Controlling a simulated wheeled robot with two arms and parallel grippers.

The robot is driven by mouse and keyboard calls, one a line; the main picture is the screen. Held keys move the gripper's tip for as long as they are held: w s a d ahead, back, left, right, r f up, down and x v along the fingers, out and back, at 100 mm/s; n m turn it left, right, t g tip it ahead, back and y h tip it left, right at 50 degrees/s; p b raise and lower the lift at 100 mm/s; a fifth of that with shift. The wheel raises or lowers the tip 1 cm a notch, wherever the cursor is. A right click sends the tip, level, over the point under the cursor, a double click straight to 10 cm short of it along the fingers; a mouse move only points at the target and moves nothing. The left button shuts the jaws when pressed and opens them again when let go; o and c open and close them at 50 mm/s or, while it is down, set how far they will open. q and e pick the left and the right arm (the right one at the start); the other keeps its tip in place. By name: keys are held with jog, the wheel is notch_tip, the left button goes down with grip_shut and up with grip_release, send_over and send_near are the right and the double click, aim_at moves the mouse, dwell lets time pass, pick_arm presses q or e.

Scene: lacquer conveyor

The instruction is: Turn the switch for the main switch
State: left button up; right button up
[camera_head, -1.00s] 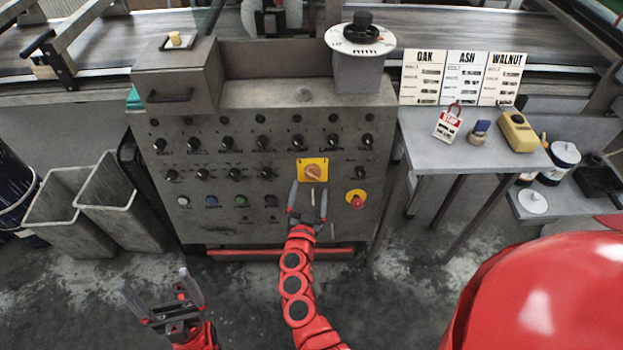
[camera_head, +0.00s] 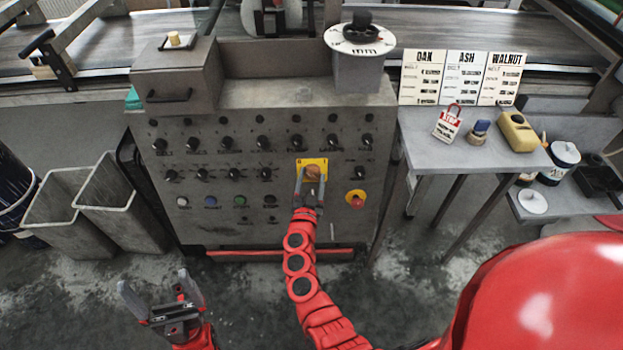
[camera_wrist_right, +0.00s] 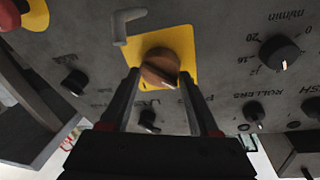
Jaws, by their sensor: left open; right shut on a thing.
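The main switch is an orange-brown rotary knob (camera_head: 313,172) on a yellow plate (camera_head: 303,163) on the grey control panel (camera_head: 225,215). In the right wrist view the knob (camera_wrist_right: 160,68) sits on its yellow plate (camera_wrist_right: 178,36), between the fingertips. My right gripper (camera_head: 311,178) is at the panel front, shut on the knob; its fingers also show in the right wrist view (camera_wrist_right: 159,82), one on each side. The fingers partly cover the plate. My left gripper (camera_head: 150,292) is open and empty, low at the left, well away from the panel.
A red button on a yellow plate (camera_head: 355,199) is right of and below the switch. Several black knobs surround it. Grey bins (camera_head: 120,215) stand at left.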

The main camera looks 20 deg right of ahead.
jog(key=c, duration=0.4)
jog(key=shift+m, duration=0.4)
jog(key=shift+d+r+m+g+h+p, duration=0.1)
jog(key=shift+m+g+h+p, duration=0.3)
jog(key=shift+m, duration=0.8)
jog(key=m+g+p, duration=0.1)
jog(key=m, duration=0.3)
jog(key=shift+m, duration=0.3)
jog(key=m, duration=0.3)
jog(key=m+g+y+p, duration=0.1)
jog(key=m, duration=0.2)
jog(key=shift+s+d+g, duration=0.1)
jog(key=shift+g, duration=0.2)
jog(key=shift+m+y+p, duration=0.35)
jog(key=shift+m+y, duration=0.15)
jog(key=shift+m, duration=1.5)
